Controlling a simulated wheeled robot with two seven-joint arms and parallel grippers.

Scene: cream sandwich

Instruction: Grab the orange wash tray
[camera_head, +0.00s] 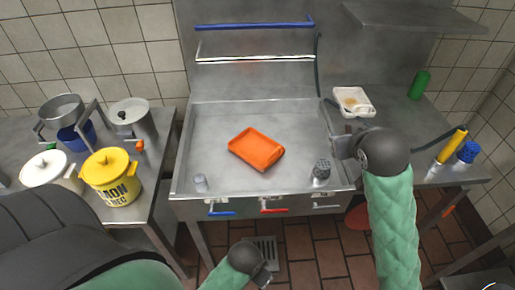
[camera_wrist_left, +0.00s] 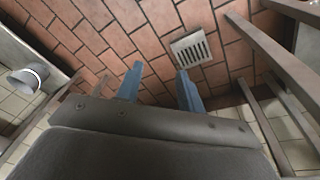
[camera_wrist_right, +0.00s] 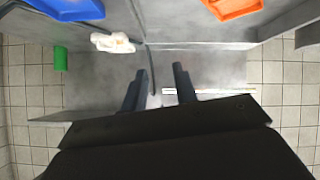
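The orange wash tray (camera_head: 256,149) lies in the middle of the wide metal basin in the head view. Part of an orange item, likely the same tray, shows at the top edge of the right wrist view (camera_wrist_right: 234,6). My right gripper (camera_head: 338,142) is at the basin's right side, to the right of the tray and apart from it. Its two fingers are spread with nothing between them (camera_wrist_right: 158,88). My left gripper (camera_head: 264,278) is low in front of the basin, over the tiled floor. Its fingers are apart and empty in the left wrist view (camera_wrist_left: 158,88).
A white tray (camera_head: 353,102) and a green can (camera_head: 419,85) stand on the right counter. A dark metal shaker (camera_head: 321,170) and a small clear cup (camera_head: 200,182) stand at the basin's front. Pots and a yellow bucket (camera_head: 110,178) crowd the left counter.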

